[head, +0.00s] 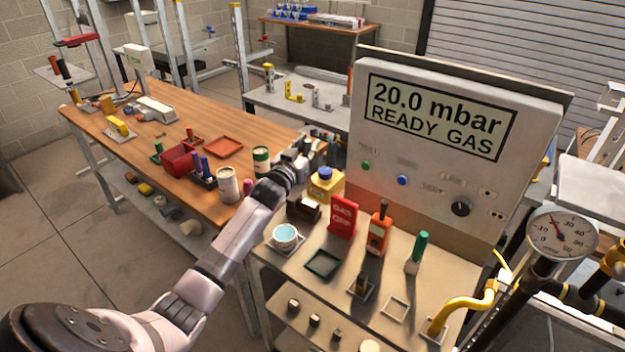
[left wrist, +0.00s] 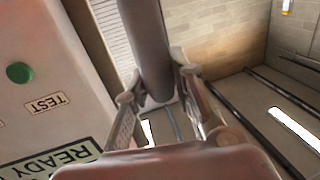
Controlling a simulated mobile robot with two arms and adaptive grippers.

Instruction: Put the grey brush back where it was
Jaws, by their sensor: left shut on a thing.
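My left gripper (head: 308,150) reaches over the gap between the wooden table and the panel bench, left of the display panel. In the left wrist view the left gripper (left wrist: 165,112) is shut on a thick grey cylinder, which I take for the grey brush (left wrist: 145,40). The brush's far end runs out of the top of that view. In the head view I cannot make the brush out clearly at the gripper. My right gripper is not in view.
The panel bench holds an empty green square tray (head: 323,264), an empty pale frame (head: 395,308), a cup (head: 285,237), a red sign (head: 343,220), an orange device (head: 378,232) and a green-handled tool (head: 418,250). The display panel (head: 440,150) stands close right of the gripper.

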